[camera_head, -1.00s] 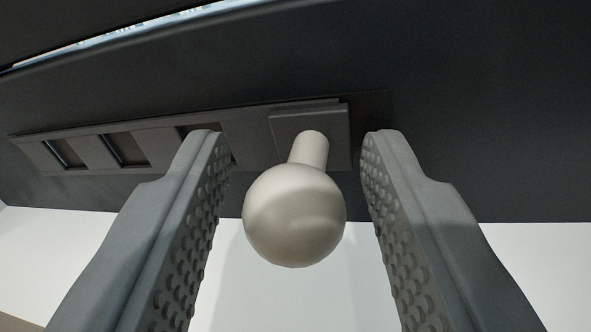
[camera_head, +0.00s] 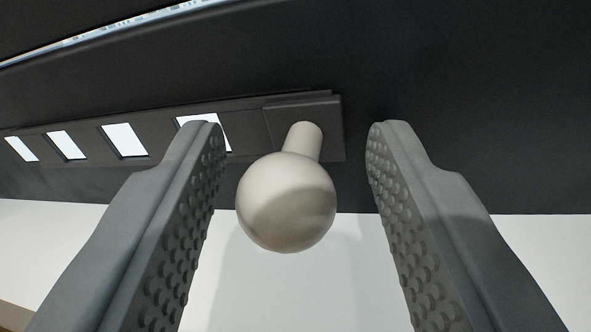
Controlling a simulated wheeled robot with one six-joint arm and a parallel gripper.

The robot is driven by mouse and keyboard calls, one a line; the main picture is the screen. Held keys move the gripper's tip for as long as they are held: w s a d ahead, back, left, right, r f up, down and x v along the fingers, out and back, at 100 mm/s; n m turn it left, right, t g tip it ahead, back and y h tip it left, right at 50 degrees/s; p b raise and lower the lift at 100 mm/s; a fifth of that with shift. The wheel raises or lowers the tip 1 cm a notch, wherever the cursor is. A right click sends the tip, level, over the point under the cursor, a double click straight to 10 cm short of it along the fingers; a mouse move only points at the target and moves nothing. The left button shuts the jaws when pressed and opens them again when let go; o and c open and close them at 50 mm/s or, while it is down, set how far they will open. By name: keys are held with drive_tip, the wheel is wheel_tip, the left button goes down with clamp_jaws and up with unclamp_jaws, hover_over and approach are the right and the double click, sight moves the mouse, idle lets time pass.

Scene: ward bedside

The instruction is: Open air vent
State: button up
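The air vent (camera_head: 85,165) is a dark strip on a dark frame, with several slots in a row that show bright white. A pale ball-shaped knob (camera_head: 286,203) on a short stem stands out from a square plate at the strip's right end. My gripper (camera_head: 295,140) is open, with one finger on each side of the knob. Both fingers stand apart from the knob, with a wider gap at the right finger. The left fingertip covers part of the rightmost slot.
The dark frame (camera_head: 480,100) extends above and to the right of the vent. A bright strip (camera_head: 110,32) runs along the upper left. A pale surface (camera_head: 300,290) lies below the frame.

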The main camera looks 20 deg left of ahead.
drive_tip(key=s+d, duration=0.2)
drive_tip(key=s, duration=1.5)
drive_tip(key=shift+s, duration=0.15)
